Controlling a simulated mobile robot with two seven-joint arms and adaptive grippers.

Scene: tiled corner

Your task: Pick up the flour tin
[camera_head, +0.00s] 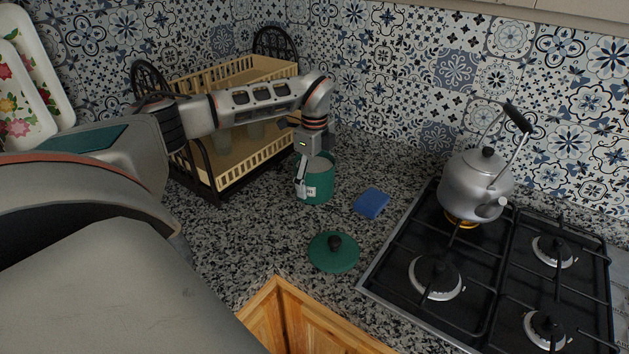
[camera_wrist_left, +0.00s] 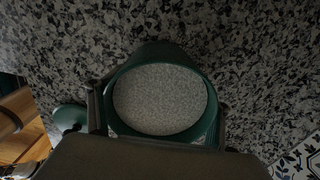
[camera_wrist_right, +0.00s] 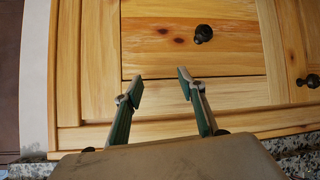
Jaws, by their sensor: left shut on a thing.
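The green flour tin (camera_head: 319,187) is upright on the granite counter, with a small white label on its side. In the left wrist view the open tin (camera_wrist_left: 210,112) shows pale, speckled contents inside its rim. My left gripper (camera_head: 312,180) is shut on the tin, with a finger on each side of it. Whether the tin's base touches the counter is hard to tell. The green lid (camera_head: 334,253) with a black knob lies on the counter in front of the tin. My right gripper (camera_wrist_right: 160,85) is open and empty in front of a wooden drawer.
A blue sponge (camera_head: 371,203) lies right of the tin. A gas hob (camera_head: 436,277) with a grey kettle (camera_head: 476,184) is further right. A dish rack (camera_head: 233,169) stands close behind and left of the tin, under my left arm.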

